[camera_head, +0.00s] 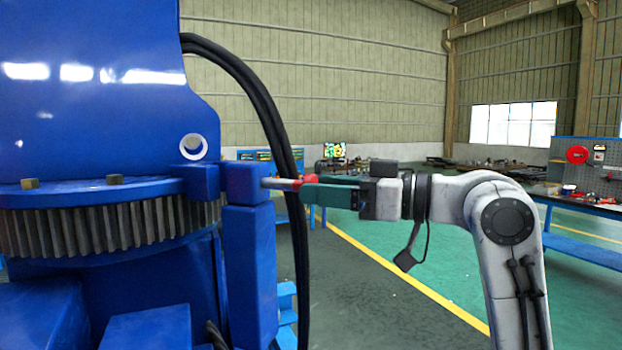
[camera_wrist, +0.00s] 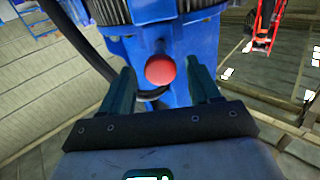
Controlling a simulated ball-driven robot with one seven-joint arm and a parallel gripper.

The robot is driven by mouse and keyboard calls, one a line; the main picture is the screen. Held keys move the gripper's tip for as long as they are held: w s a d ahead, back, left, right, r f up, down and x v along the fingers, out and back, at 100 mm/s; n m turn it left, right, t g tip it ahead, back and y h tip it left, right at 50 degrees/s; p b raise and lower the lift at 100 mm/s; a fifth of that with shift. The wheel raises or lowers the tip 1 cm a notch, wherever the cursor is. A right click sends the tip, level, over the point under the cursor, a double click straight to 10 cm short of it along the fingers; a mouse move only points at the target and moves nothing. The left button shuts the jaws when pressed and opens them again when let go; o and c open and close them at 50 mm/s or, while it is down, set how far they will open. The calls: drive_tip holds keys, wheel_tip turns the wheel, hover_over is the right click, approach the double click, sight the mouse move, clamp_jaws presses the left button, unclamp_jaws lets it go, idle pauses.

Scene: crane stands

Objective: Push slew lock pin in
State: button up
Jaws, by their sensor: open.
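The slew lock pin sticks out of a blue block (camera_head: 246,183) beside the toothed slew ring (camera_head: 100,228). Its short grey shaft and red knob (camera_head: 284,184) point right, towards my gripper. In the wrist view the round red knob (camera_wrist: 160,70) faces the camera. My gripper (camera_head: 308,188) is level with the pin, with its teal fingers reaching left to the knob. In the wrist view my gripper (camera_wrist: 162,76) is open, one finger on each side of the knob, with gaps visible. I cannot tell how deep the pin sits in the block.
The blue crane body (camera_head: 90,90) fills the left side. A blue post (camera_head: 249,275) stands below the block. The floor (camera_head: 385,300) to the right looks clear; a workbench (camera_head: 580,207) stands far right.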

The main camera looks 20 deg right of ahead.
sight(273, 184)
drive_tip(key=shift+x, duration=1.4)
clamp_jaws()
